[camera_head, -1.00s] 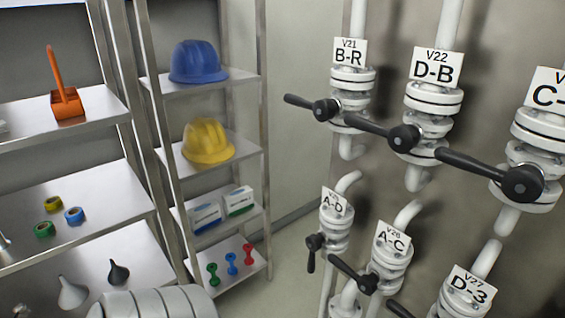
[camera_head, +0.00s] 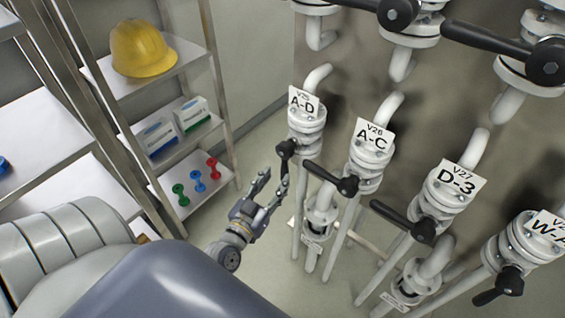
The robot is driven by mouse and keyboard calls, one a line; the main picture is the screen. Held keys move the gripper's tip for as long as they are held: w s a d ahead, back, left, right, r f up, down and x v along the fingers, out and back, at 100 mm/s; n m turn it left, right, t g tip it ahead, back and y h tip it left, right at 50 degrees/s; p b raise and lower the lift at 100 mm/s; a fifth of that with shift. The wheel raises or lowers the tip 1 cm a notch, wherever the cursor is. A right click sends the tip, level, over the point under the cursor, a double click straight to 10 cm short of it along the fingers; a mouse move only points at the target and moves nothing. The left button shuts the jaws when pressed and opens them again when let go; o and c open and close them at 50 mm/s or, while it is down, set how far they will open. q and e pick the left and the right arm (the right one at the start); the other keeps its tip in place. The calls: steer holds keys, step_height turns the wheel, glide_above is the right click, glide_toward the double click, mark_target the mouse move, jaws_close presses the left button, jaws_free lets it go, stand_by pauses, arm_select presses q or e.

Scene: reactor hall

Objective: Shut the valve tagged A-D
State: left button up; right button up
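The valve tagged A-D (camera_head: 306,128) is a white flanged valve on a vertical pipe, left-most in the lower row. Its black lever handle (camera_head: 286,151) hangs downward, roughly in line with the pipe. My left gripper (camera_head: 275,177) is just below and left of the valve, fingers pointing up toward the handle. Its two fingers are apart and look empty. The right finger overlaps the handle's lower end in the picture; I cannot tell whether they touch. My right gripper is not in view.
Valve A-C (camera_head: 371,160) is close on the right, its lever crosswise toward A-D. Valve D-3 (camera_head: 443,195) and more valves stand farther right. A metal shelf with a yellow helmet (camera_head: 143,47) and boxes (camera_head: 191,113) stands at left.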

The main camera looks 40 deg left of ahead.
mark_target(283, 169)
arm_select(q)
steer(key=w, duration=0.5)
steer(key=shift+w+a, duration=0.2)
steer(key=shift+a, duration=0.15)
steer(key=shift+w, duration=0.5)
steer(key=shift+a, duration=0.1)
jaws_close()
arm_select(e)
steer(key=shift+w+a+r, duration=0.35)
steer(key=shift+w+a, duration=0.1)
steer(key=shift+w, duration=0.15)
